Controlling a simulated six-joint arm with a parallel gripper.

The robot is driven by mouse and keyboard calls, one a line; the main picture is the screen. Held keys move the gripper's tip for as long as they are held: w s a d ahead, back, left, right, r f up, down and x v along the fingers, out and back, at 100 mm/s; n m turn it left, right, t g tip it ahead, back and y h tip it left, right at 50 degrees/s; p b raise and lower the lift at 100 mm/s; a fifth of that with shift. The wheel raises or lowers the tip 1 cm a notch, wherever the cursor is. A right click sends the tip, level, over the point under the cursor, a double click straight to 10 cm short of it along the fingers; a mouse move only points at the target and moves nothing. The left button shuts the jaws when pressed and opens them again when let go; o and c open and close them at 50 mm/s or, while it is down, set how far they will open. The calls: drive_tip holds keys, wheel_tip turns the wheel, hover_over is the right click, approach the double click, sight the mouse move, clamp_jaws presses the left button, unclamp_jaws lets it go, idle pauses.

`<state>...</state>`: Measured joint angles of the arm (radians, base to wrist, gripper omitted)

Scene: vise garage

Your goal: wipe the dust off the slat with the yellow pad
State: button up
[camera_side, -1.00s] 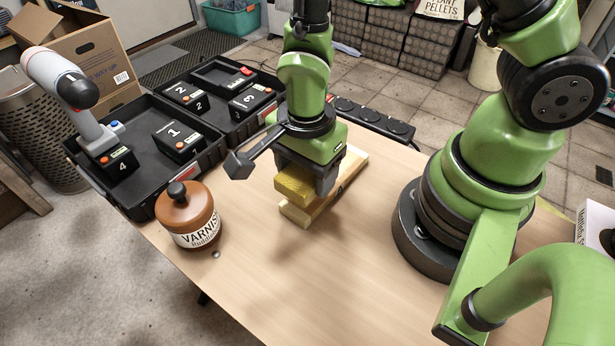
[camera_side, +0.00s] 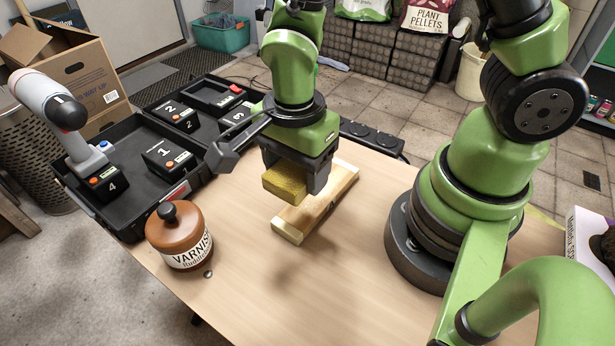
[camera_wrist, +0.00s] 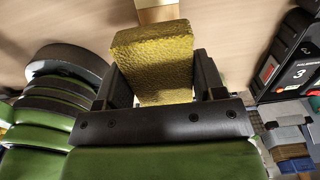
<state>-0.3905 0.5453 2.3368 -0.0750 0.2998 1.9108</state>
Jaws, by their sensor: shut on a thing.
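The yellow pad (camera_side: 286,184) is a rough block held between the fingers of my gripper (camera_side: 293,178). It also fills the middle of the wrist view (camera_wrist: 152,65), with a dark finger on each side. The slat (camera_side: 291,228) is a pale wooden bar lying flat on the table, running from front left to back right. The pad appears to hang a little above the slat, with a gap showing in the side view. The slat's middle looks darker, but shadow lies there and I cannot tell dust from it. One slat end shows beyond the pad in the wrist view (camera_wrist: 158,14).
A brown varnish jar (camera_side: 180,236) with a black knob stands left of the slat. A black case (camera_side: 130,205) with numbered blocks lies behind it. A black power strip (camera_side: 370,138) is behind the slat. The table front is clear.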

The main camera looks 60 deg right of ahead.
sight(298, 214)
drive_tip(key=shift+f, duration=0.1)
drive_tip(key=shift+f, duration=2.95)
wheel_tip(298, 214, down, 2)
drive_tip(key=shift+f, duration=0.1)
drive_tip(key=shift+d+r, duration=0.2)
drive_tip(key=shift+d, duration=0.25)
drive_tip(key=shift+d+r, duration=0.2)
drive_tip(key=shift+d, duration=0.25)
drive_tip(key=shift+c, duration=0.4)
drive_tip(key=shift+s+d+f, duration=0.1)
drive_tip(key=shift+d+f, duration=0.05)
drive_tip(key=shift+d, duration=0.6)
drive_tip(key=shift+d+f, duration=0.15)
drive_tip(key=shift+d, duration=0.55)
drive_tip(key=shift+s+d, duration=0.2)
drive_tip(key=shift+d, duration=3.2)
drive_tip(key=shift+w+a, duration=0.15)
drive_tip(key=shift+a, duration=2.75)
drive_tip(key=shift+w+a, duration=0.15)
drive_tip(key=shift+a, duration=2.7)
drive_tip(key=shift+r, duration=4.05)
